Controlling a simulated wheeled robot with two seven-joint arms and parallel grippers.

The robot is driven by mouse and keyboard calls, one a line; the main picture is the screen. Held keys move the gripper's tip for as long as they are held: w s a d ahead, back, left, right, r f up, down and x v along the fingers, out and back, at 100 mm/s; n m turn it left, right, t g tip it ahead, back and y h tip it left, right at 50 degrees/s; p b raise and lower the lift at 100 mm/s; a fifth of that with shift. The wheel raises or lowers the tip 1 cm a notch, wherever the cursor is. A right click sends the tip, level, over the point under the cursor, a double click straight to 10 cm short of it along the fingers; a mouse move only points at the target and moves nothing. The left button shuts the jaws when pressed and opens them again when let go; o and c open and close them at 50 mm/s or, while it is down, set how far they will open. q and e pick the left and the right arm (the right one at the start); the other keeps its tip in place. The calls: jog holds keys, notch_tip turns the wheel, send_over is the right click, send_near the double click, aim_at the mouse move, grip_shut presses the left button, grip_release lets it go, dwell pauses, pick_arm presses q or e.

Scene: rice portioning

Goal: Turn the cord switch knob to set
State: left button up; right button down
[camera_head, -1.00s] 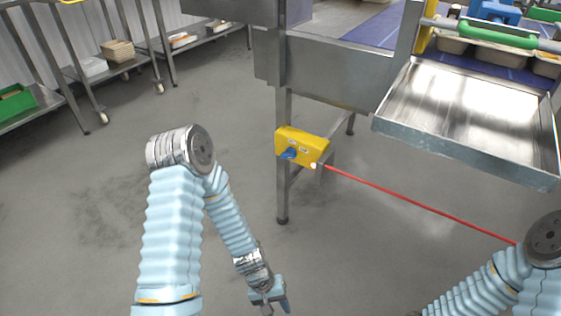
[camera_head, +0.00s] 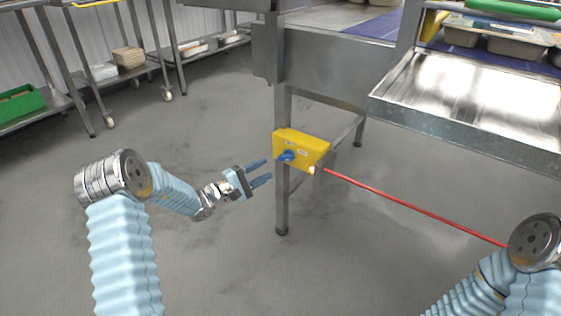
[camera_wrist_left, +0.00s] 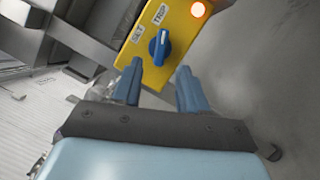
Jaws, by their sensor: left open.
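The cord switch is a yellow box (camera_head: 312,149) on a steel table leg, with a blue knob (camera_head: 287,156) on its face. In the left wrist view the knob (camera_wrist_left: 159,47) sits below the labels SET (camera_wrist_left: 138,33) and TRIP (camera_wrist_left: 160,14). Its pale mark points up, toward TRIP. A lamp (camera_wrist_left: 198,9) on the box glows red-orange. My left gripper (camera_head: 267,169) is open, just left of the knob and pointing at it. In the left wrist view its fingers (camera_wrist_left: 160,74) stand apart, with the knob beyond and between them, not held. My right gripper is out of view.
A red cord (camera_head: 410,207) runs from the box to the lower right, toward my right arm. A steel tray (camera_head: 460,90) juts out above. The table leg (camera_head: 282,205) stands beside my left gripper. The floor at left is clear; shelves stand behind.

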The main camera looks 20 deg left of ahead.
aim_at(283, 160)
pick_arm(q)
jog(key=x, duration=0.7)
jog(key=shift+w+d, duration=0.1)
jog(key=shift+d, duration=0.05)
grip_shut()
